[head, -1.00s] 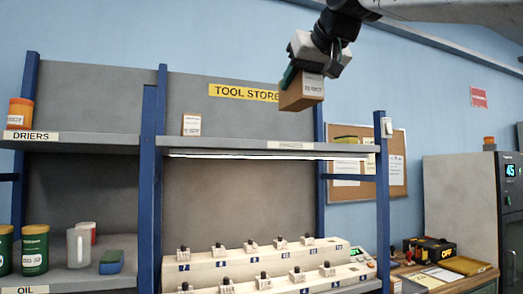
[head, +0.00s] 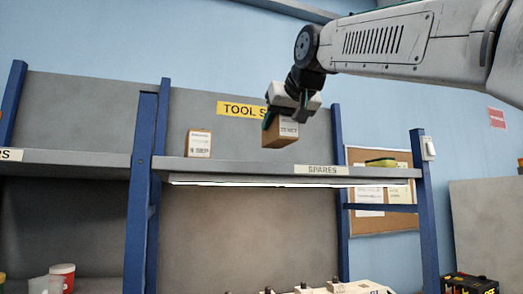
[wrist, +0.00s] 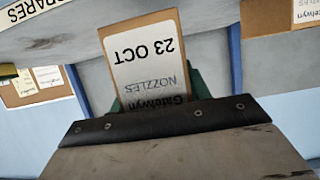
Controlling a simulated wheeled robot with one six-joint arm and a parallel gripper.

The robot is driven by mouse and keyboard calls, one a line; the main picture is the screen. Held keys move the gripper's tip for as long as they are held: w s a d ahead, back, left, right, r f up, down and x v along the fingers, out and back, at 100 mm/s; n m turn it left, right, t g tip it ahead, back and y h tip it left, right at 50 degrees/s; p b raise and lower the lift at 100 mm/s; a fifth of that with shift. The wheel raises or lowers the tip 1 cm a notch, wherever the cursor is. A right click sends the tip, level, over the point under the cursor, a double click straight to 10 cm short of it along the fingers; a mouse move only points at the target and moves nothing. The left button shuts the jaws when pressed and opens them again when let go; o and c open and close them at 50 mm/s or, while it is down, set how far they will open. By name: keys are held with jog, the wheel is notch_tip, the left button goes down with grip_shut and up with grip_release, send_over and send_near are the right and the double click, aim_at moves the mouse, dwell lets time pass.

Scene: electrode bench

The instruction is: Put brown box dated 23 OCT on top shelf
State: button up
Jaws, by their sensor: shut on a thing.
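The brown box dated 23 OCT (head: 282,133) is in my gripper (head: 277,115), which is shut on it. In the wrist view the box (wrist: 147,65) shows its white label upside down, reading 23 OCT and NOZZLES. In the head view the box appears just above the top shelf (head: 240,167), to the left of the SPARES label; I cannot tell whether its base touches the shelf. The green finger pads (wrist: 197,85) show beside and behind the box in the wrist view.
Another brown box with a white label, seemingly 4 SEP (head: 199,144), stands on the top shelf to the left. Blue posts (head: 140,190) bound the bay. A yellow TOOL STORE sign (head: 238,109) is behind.

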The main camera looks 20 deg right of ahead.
jog(key=w, duration=0.2)
jog(key=w+a, duration=0.1)
jog(key=w, duration=0.2)
jog(key=w+a, duration=0.1)
jog(key=w, duration=0.1)
jog(key=shift+w+a+f, duration=0.25)
jog(key=shift+w+f, duration=0.05)
jog(key=shift+f, duration=1.8)
jog(key=shift+f, duration=0.1)
jog(key=o, duration=1.2)
notch_tip(320, 180, up, 5)
send_over(276, 140)
jog(key=shift+s+f, duration=0.1)
jog(key=shift+s, duration=0.05)
